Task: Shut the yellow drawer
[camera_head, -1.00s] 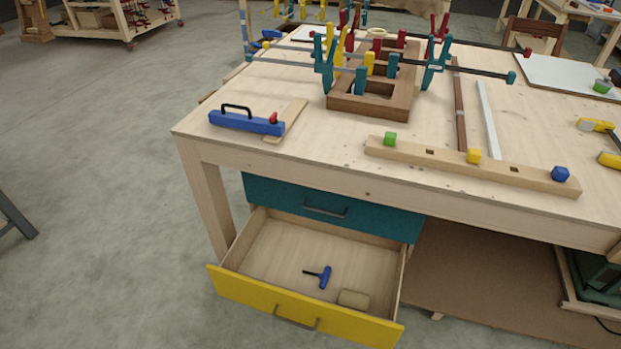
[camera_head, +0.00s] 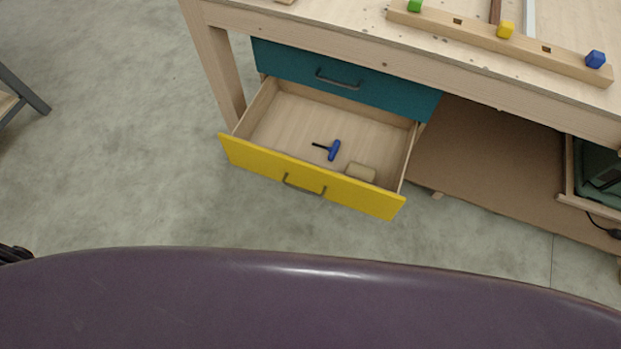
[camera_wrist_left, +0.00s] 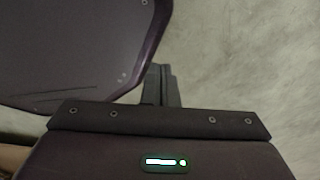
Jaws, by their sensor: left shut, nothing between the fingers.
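The yellow drawer (camera_head: 345,193) stands pulled out under the workbench, its grey handle (camera_head: 304,187) on the front. A blue-handled tool (camera_head: 333,150) and a small tan block (camera_head: 360,172) lie inside it. The teal drawer (camera_head: 350,85) above it is closed. In the left wrist view my left gripper (camera_wrist_left: 161,82) is shut and empty, its fingers over bare floor beside my purple base. The drawer does not show in that view. My right gripper is in neither current view.
The workbench (camera_head: 290,35) has a leg (camera_head: 214,75) left of the drawer and a brown lower shelf (camera_head: 500,165) to its right. Grey floor (camera_head: 130,170) is clear in front and to the left. A dark-framed piece (camera_head: 25,90) stands at the far left.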

